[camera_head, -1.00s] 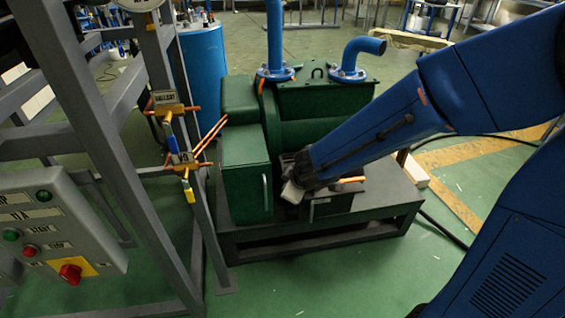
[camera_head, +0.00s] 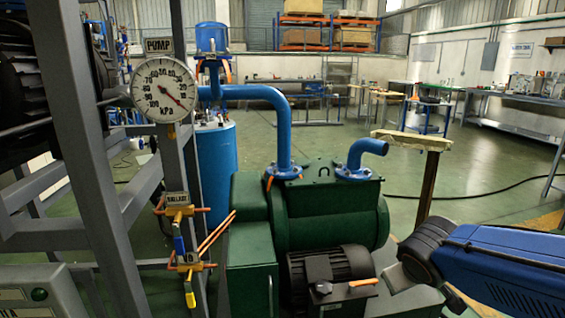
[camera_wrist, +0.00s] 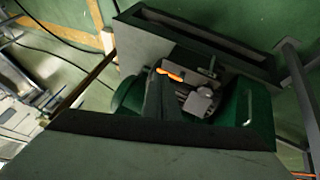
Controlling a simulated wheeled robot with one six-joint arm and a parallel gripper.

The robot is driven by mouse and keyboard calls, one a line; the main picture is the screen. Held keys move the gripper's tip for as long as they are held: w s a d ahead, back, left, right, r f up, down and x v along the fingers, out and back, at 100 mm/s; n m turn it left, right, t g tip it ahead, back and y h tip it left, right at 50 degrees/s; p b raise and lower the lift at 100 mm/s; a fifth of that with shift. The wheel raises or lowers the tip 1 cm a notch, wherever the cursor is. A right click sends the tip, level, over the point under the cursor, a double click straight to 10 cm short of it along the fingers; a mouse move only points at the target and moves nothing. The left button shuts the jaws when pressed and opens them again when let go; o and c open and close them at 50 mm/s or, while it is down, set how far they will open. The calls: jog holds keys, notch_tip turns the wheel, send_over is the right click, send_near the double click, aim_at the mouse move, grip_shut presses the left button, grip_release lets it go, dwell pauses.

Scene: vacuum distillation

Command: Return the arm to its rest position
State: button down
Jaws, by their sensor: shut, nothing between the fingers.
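My arm enters the head view from the right as a blue link with a dark wrist joint. My gripper (camera_head: 399,279) shows as a pale grey piece at its end, shut and empty, just right of the orange lever (camera_head: 363,282). Its fingertips are hard to make out. The lever is at the dark motor (camera_head: 330,265) in front of the green pump (camera_head: 330,215). I cannot tell from the picture how far the gripper is from the motor. In the wrist view the orange lever (camera_wrist: 170,74) lies near the middle, with a broad dark-edged grey surface across the bottom.
Blue pipes (camera_head: 283,140) rise from the pump. A grey frame with a dial gauge (camera_head: 162,91), yellow valves (camera_head: 188,265) and a control box (camera_head: 40,295) stands at the left. A wooden-topped post (camera_head: 425,185) stands behind my arm. Open green floor lies behind it.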

jog(key=s+r+m+g+y, duration=0.1)
jog(key=s+r+m+y, duration=0.1)
jog(key=s, duration=1.1)
jog(key=shift+s+m+g, duration=0.3)
jog(key=shift+s+m, duration=0.05)
jog(key=shift+m, duration=0.15)
jog(key=shift+a, duration=0.25)
